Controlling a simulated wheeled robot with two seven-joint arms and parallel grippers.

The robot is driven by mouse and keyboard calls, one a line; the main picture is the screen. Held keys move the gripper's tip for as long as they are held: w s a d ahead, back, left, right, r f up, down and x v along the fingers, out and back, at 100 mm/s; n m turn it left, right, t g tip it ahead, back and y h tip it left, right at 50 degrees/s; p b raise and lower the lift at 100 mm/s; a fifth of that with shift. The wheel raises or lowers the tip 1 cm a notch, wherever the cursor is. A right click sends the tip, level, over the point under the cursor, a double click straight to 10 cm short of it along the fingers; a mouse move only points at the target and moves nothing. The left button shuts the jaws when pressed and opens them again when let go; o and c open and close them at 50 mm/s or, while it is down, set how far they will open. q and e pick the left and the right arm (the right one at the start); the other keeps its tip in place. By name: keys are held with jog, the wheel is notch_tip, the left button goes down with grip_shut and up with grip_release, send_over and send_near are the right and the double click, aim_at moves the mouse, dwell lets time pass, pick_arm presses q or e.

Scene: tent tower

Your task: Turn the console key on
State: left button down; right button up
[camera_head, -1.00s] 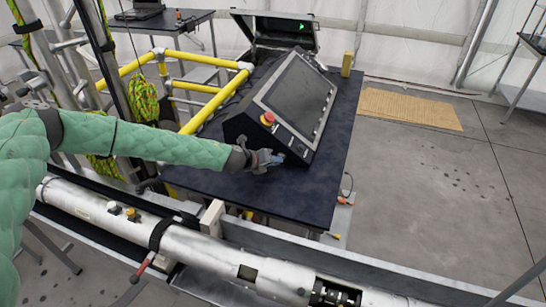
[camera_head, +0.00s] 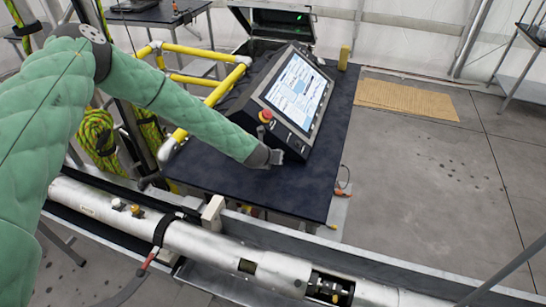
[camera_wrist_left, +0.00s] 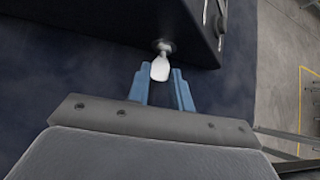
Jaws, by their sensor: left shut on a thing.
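The console (camera_head: 292,98) stands tilted on the dark table, its screen lit with white and blue content. A red emergency button with a yellow base (camera_head: 266,116) sits on its near left corner. The key (camera_wrist_left: 160,67) shows in the left wrist view as a pale, rounded tab on a short stem in the console's dark side. My left gripper (camera_wrist_left: 160,84) has its blue fingers on either side of the key and is shut on it. In the head view the left gripper (camera_head: 279,156) is at the console's lower near edge, and the key is hidden there. My right gripper is not in view.
The dark table (camera_head: 230,185) has free room in front of the console. A yellow rail frame (camera_head: 205,85) stands left of it. An open case (camera_head: 275,25) and a yellow block (camera_head: 345,57) are behind. A long metal tube (camera_head: 190,240) runs along the front.

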pick_arm(q)
jog(key=shift+d+m+y, duration=0.1)
jog(key=shift+m+y, duration=0.2)
jog(key=shift+y, duration=0.3)
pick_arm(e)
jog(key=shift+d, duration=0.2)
pick_arm(q)
jog(key=c, duration=1.2)
grip_release()
jog(key=shift+c, duration=0.2)
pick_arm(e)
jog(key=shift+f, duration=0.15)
pick_arm(q)
jog(key=shift+s+r+b, duration=0.15)
jog(key=shift+s+b, duration=0.05)
jog(key=shift+b, duration=0.1)
jog(key=b+v, duration=0.2)
jog(key=v, duration=0.3)
jog(key=shift+s+r+b, duration=0.1)
jog(key=shift+s+b, duration=0.15)
jog(key=shift+b, duration=0.15)
jog(key=shift+v, duration=0.9)
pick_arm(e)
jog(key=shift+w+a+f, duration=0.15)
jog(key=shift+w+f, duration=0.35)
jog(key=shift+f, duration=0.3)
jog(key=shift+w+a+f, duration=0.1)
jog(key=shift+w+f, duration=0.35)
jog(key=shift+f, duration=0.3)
